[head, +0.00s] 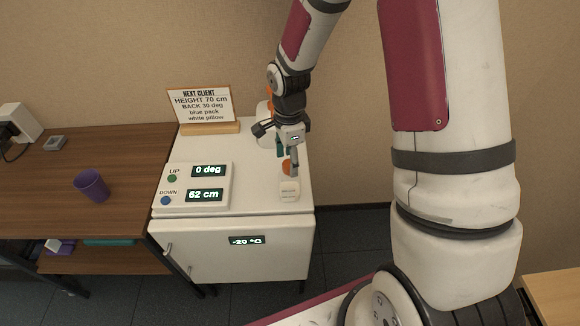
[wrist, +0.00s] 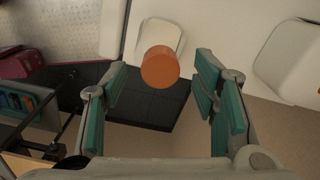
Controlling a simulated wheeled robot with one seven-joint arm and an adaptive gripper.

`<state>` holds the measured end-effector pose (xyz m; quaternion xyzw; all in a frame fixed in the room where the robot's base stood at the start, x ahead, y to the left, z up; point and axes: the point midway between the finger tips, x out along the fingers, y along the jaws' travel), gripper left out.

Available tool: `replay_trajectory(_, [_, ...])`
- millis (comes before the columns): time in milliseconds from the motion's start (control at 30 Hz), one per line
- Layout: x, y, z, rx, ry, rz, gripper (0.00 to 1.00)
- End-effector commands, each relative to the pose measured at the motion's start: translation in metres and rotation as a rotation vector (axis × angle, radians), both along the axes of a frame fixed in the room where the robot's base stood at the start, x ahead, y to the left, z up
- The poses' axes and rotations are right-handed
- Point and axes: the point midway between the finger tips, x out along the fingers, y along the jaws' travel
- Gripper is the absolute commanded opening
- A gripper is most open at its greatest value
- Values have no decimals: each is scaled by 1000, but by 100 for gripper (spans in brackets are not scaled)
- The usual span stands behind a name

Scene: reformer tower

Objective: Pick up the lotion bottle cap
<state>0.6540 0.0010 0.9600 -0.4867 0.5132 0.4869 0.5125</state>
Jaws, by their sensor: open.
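An orange round cap (head: 287,168) shows in the head view, partly behind my gripper's fingers, near the front right of the white cabinet top. A small white item with faint print (head: 289,191) lies just in front of it. In the wrist view the orange cap (wrist: 160,67) is in the upper middle, overlapping a white rounded shape (wrist: 171,27). My gripper (head: 288,158) points down over this corner. Its teal fingers are apart, to the left and right of the cap in the wrist view, with visible gaps. Whether the fingertips are level with the cap is unclear.
The white cabinet (head: 232,262) bears a control panel (head: 222,190) and a sign (head: 202,105). Another orange and white thing (head: 264,108) stands partly hidden behind my gripper. A brown table (head: 125,150) with a purple cup (head: 92,185) is at left.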

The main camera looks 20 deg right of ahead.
Motion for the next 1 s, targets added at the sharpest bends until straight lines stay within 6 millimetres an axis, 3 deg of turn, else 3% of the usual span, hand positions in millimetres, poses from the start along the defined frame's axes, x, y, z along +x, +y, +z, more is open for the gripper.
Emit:
replay_trajectory(333, [0,0,-7,0,-2,0,52])
replay_trajectory(500, [0,0,-7,0,-1,0,18])
replay_trajectory(1000, [1,0,-3,0,-2,0,18])
